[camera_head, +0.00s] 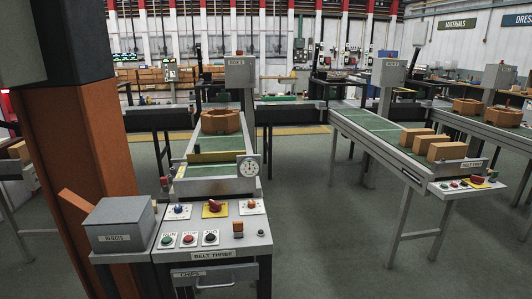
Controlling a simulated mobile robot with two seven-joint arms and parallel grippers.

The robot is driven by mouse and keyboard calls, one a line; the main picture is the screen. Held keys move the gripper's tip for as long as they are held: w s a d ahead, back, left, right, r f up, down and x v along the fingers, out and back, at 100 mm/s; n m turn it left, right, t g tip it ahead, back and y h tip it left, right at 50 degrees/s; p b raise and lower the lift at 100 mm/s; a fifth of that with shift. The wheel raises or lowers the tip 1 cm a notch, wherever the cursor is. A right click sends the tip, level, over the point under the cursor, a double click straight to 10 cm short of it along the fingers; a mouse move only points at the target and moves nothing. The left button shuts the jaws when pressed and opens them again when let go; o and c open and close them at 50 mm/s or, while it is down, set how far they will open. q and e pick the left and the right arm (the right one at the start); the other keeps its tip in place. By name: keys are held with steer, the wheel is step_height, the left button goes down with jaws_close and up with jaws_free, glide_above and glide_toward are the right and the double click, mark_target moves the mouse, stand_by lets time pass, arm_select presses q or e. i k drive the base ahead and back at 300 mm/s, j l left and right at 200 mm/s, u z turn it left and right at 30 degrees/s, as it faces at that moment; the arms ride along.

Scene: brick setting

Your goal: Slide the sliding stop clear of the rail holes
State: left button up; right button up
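A yellow bar (209,157), which looks like the sliding stop, lies across the near part of the middle conveyor between its side rails. The conveyor's grey rail (240,132) runs along its right side. The rail holes are too small to make out, so I cannot tell whether the bar covers them. A round dial (249,167) is at the near right corner. An orange-brown brick piece (220,121) sits on the belt behind the bar. Neither of my grippers is in view.
A control panel labelled BELT THREE (212,254) with several knobs and buttons stands in front. A grey box (120,225) is left of it, beside a brick-coloured pillar (100,130). A second conveyor (376,128) with orange blocks (447,151) is at right. Floor between them is clear.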

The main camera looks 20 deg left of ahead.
mark_target(198, 157)
steer(key=i+l+z, duration=0.25)
steer(key=i, duration=0.15)
steer(key=i+z, duration=0.3)
steer(key=i, duration=0.15)
steer(key=i+l, duration=0.1)
steer(key=i, duration=0.55)
steer(key=i+l+u, duration=0.15)
steer(key=i, duration=0.5)
steer(key=i+j+u, duration=0.1)
steer(key=i+u, duration=0.6)
steer(key=i+l+u, duration=0.1)
steer(key=i+u, duration=0.25)
steer(key=i+j+u, duration=0.1)
steer(key=i+u, duration=0.5)
steer(key=u, duration=0.15)
steer(key=i+l+u, duration=0.1)
steer(key=i+u, duration=0.25)
steer(key=k, duration=0.05)
